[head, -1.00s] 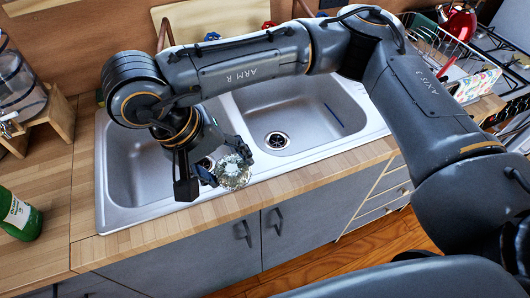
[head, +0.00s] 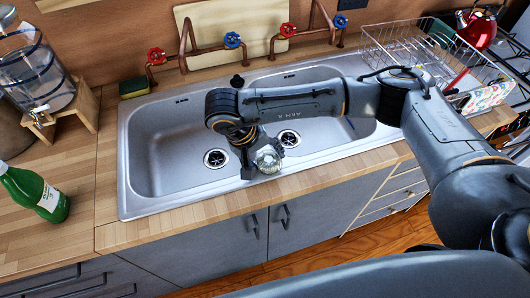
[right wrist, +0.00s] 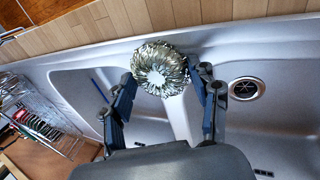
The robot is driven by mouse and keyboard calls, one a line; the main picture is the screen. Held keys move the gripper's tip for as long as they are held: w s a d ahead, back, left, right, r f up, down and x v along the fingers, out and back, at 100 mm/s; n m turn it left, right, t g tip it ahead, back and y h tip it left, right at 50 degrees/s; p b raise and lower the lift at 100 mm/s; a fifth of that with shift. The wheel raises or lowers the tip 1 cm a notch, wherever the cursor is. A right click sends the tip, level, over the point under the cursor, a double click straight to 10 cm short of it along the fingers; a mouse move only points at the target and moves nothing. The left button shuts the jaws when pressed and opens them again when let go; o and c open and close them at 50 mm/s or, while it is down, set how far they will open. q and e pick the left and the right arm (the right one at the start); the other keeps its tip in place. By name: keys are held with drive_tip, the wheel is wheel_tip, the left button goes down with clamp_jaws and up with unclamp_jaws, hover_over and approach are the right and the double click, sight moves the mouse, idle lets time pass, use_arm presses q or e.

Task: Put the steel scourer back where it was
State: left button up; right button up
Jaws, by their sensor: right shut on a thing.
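The steel scourer (head: 268,158) is a shiny, silvery coil. My right gripper (head: 260,165) is shut on it near the front of the divider between the two basins of the sink (head: 160,206). In the right wrist view the scourer (right wrist: 160,68) shows as a ring between the two fingertips of the right gripper (right wrist: 164,75), with the front rim behind it. I cannot tell its exact height above the sink. My left gripper is not in view.
A sponge (head: 134,87) lies at the sink's back left corner. Red and blue tap handles (head: 232,40) stand along the back. A green bottle (head: 38,192) and a glass dispenser (head: 36,72) are at left, a wire dish rack (head: 425,50) at right. The left basin is empty.

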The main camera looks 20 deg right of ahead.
drive_tip(key=shift+f+b, duration=0.2)
drive_tip(key=shift+b, duration=0.15)
drive_tip(key=o, duration=1)
drive_tip(key=shift+r, duration=0.1)
drive_tip(key=shift+r+p, duration=0.25)
drive_tip(key=shift+p, duration=0.15)
drive_tip(key=shift+b+v, duration=1.9)
drive_tip(key=shift+v, duration=4)
